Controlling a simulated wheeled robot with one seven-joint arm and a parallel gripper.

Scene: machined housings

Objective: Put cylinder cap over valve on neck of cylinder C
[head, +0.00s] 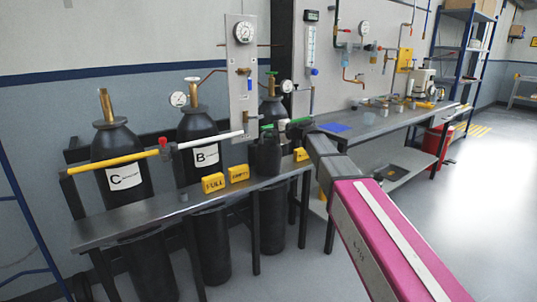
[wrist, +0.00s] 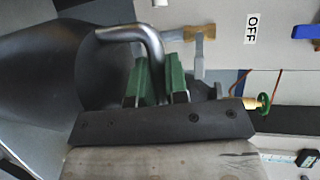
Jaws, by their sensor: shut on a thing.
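Cylinder C (head: 124,176) is a tall black cylinder at the left, upright behind the bench, with a bare brass valve (head: 106,105) on its neck. The cylinder cap (head: 268,157) is a dark, rounded piece over the bench, right of cylinder B. In the wrist view the cap (wrist: 60,65) fills the left side, with a bent metal handle (wrist: 130,36) on it. My gripper (wrist: 150,82) is shut on this handle between its green fingers. In the head view my gripper (head: 287,126) is right of the cap, far from cylinder C. I cannot tell whether the cap touches the bench.
A yellow bar (head: 110,162) and a white bar (head: 210,140) cross before the cylinders, with a red part between. Cylinder B (head: 200,130) and a gauge panel (head: 241,85) stand between cap and cylinder C. Yellow FULL (head: 213,183) and EMPTY (head: 238,173) blocks sit on the bench (head: 150,212).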

